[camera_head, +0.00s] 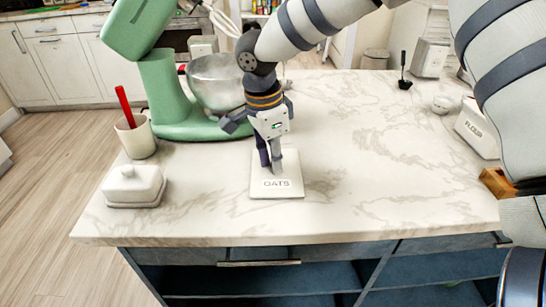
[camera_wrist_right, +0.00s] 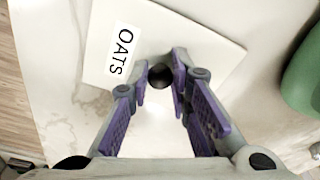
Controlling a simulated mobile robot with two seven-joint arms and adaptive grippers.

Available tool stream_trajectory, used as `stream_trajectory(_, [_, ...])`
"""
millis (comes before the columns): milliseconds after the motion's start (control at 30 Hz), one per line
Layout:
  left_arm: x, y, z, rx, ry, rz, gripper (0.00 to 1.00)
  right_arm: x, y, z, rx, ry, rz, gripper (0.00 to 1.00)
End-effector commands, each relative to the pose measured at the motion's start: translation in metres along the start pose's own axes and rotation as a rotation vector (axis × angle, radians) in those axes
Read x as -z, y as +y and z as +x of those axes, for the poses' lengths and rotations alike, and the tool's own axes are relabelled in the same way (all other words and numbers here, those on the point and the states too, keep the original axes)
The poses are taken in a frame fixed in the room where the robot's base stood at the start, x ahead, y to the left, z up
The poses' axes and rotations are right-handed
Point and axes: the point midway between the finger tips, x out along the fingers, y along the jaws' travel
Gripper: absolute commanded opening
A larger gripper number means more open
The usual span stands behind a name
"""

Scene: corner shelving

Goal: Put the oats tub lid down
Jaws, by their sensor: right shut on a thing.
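The oats tub lid (camera_head: 288,193) is a flat white square with "OATS" printed near its front edge. It is flat at the counter's front middle, on the marble or just above it; I cannot tell which. My right gripper (camera_head: 270,166) points down over it. In the right wrist view, the lid (camera_wrist_right: 205,50) has a dark round knob (camera_wrist_right: 159,76) between the purple-padded fingers of my right gripper (camera_wrist_right: 160,82), which is shut on it. My left gripper is not in view. No oats tub body shows.
A green stand mixer (camera_head: 160,95) with a metal bowl (camera_head: 215,80) stands behind left. A white butter dish (camera_head: 134,185) and a mug (camera_head: 136,137) with a red utensil are at left. A flour tub (camera_head: 477,128) is at right. The marble counter (camera_head: 390,160) between is clear.

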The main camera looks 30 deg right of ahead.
Motion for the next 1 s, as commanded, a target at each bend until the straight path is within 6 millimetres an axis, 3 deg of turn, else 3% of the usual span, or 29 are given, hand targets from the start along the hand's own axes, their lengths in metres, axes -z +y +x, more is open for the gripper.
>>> stream_trajectory(33, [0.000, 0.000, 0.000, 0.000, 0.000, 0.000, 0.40, 0.000, 0.000, 0.002, -0.001, 0.000, 0.000, 0.00])
stream_trajectory(67, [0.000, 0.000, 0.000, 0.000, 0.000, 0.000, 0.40, 0.000, 0.000, 0.002, -0.001, 0.000, 0.000, 0.23])
stream_trajectory(133, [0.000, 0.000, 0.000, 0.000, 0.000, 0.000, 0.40, 0.000, 0.000, 0.002, -0.001, 0.000, 0.000, 0.38])
stream_trajectory(467, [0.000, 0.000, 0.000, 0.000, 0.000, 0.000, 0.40, 0.000, 0.000, -0.002, 0.000, 0.000, -0.001, 0.38])
stream_trajectory(567, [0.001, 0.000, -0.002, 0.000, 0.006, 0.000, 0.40, 0.000, -0.001, -0.020, 0.003, -0.002, 0.000, 0.38])
stream_trajectory(800, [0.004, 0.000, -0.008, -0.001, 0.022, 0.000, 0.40, 0.000, -0.001, -0.086, 0.004, -0.002, 0.001, 0.38])
stream_trajectory(1000, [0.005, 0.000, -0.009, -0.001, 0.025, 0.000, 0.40, 0.000, -0.001, -0.117, -0.001, 0.000, 0.000, 0.38])
